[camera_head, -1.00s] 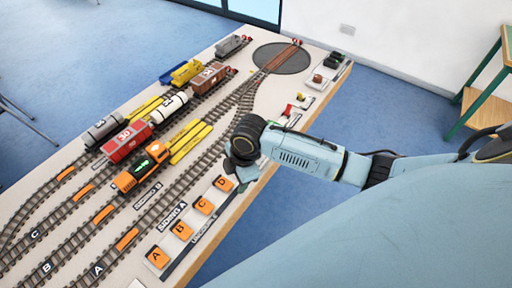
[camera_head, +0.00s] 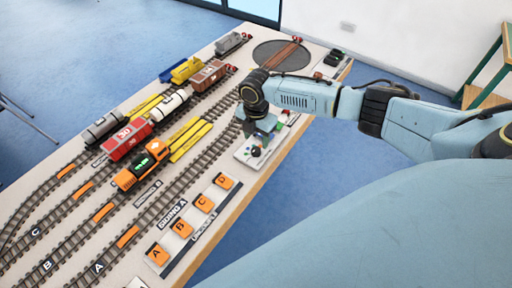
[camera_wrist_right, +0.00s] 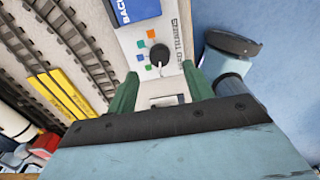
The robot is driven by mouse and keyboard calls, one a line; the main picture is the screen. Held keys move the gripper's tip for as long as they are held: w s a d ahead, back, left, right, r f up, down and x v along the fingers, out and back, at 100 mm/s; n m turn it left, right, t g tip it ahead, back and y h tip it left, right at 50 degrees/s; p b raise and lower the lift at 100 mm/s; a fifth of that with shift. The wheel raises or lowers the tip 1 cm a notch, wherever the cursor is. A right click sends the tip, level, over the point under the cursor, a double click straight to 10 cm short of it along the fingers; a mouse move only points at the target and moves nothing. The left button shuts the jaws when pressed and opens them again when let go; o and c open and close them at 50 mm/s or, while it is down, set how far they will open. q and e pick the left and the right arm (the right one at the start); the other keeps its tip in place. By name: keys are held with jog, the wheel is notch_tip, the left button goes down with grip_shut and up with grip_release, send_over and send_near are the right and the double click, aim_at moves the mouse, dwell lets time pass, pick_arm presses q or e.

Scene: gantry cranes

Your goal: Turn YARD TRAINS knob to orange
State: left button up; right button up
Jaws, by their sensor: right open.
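The YARD TRAINS knob (camera_wrist_right: 158,54) is round and black on a pale panel (camera_wrist_right: 174,20) in the right wrist view. A white pointer mark shows at its lower edge. In the head view my right gripper (camera_head: 262,130) is just behind the knob (camera_head: 256,151). My left gripper is out of view.
A blue block marked BACK (camera_wrist_right: 136,10) is near the knob. Orange lettered tiles (camera_head: 203,203) lie along the table's right edge. Tracks, the orange locomotive (camera_head: 142,166) and several wagons are to the left. The turntable (camera_head: 283,55) is at the back.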

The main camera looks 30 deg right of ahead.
aim_at(256, 149)
notch_tip(256, 149, down, 5)
jog(key=shift+f+b, duration=0.15)
jog(key=shift+b, duration=0.2)
jog(key=c, duration=1)
jog(key=shift+o, duration=0.2)
